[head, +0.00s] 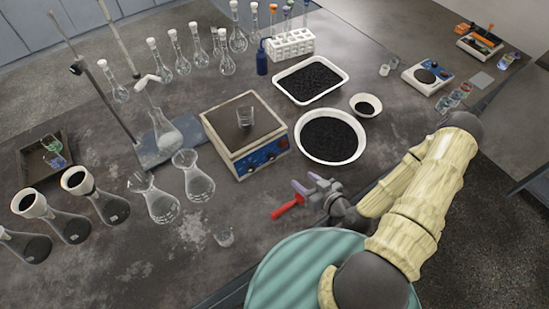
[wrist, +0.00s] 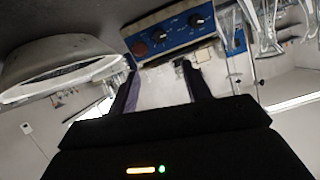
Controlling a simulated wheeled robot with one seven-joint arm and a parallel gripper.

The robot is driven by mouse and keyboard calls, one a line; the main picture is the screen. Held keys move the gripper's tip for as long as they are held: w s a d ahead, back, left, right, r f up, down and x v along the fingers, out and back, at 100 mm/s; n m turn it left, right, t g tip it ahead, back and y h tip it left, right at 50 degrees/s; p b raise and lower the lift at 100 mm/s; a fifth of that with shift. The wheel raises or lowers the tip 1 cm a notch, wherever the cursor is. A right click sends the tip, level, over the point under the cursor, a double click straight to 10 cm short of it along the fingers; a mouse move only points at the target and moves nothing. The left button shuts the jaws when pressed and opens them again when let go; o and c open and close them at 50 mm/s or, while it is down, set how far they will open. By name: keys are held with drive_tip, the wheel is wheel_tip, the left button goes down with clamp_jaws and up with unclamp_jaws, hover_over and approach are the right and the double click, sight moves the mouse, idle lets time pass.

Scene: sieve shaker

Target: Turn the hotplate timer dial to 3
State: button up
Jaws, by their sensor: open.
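The hotplate (head: 218,127) stands mid-table with a brown top and a blue front panel (head: 263,158) carrying dark dials. In the wrist view, which is upside down, the blue panel (wrist: 176,38) shows two black dials: one (wrist: 158,35) near the middle and one (wrist: 196,20) toward the right. A red round part (wrist: 140,49) sits at the panel's left. The dial markings are too small to read, and I cannot tell which dial is the timer. My gripper (head: 305,183) is open and empty, in front of the panel and apart from it; its fingers (wrist: 158,80) point toward it.
A glass beaker (head: 245,116) stands on the hotplate. A white round dish (head: 330,158) of black grains is right of it, near my gripper. Conical flasks (head: 197,185) stand to the left. The table before the hotplate is mostly clear.

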drive_tip(key=b, duration=1.1)
approach(273, 158)
drive_tip(key=shift+w+f, duration=0.15)
drive_tip(key=shift+w, duration=0.1)
drive_tip(key=b+x, duration=0.2)
drive_tip(key=b, duration=0.3)
drive_tip(key=shift+w+a+f, duration=0.15)
drive_tip(key=shift+w+a, duration=0.1)
drive_tip(key=p+x, duration=0.1)
drive_tip(key=x, duration=0.4)
drive_tip(key=shift+w+a, duration=0.25)
drive_tip(key=shift+w, duration=0.05)
drive_tip(key=c, duration=1)
